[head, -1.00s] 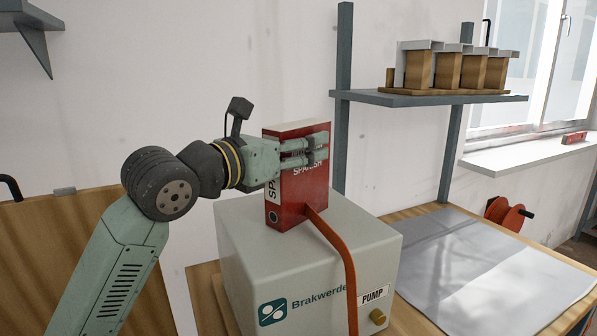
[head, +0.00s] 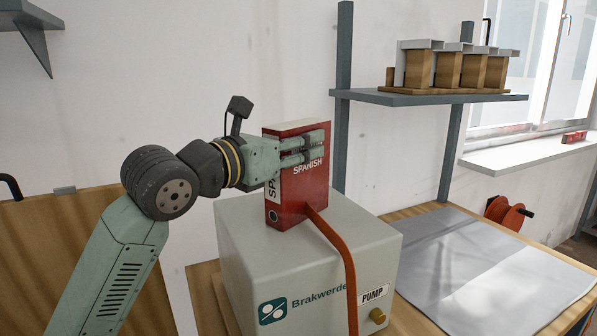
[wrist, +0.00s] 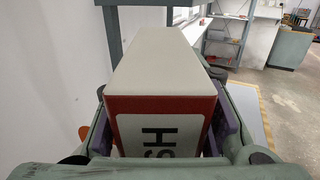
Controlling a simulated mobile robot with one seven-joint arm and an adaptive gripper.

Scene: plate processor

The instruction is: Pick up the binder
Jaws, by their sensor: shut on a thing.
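The red binder (head: 304,192), marked "SPANISH", stands upright on top of the grey pump box (head: 290,265). My gripper (head: 305,150) reaches it from the left, near its upper part, with a finger lying across its front cover. In the wrist view the binder (wrist: 160,105) fills the space between the two fingers, its pale top and labelled spine facing the camera. My gripper is shut on the binder. The far finger is hidden behind the binder in the head view.
An orange strap or hose (head: 345,265) runs down the pump box's front from beside the binder. A wall shelf (head: 430,97) with wooden blocks is to the right. A grey mat (head: 490,265) lies bare on the bench.

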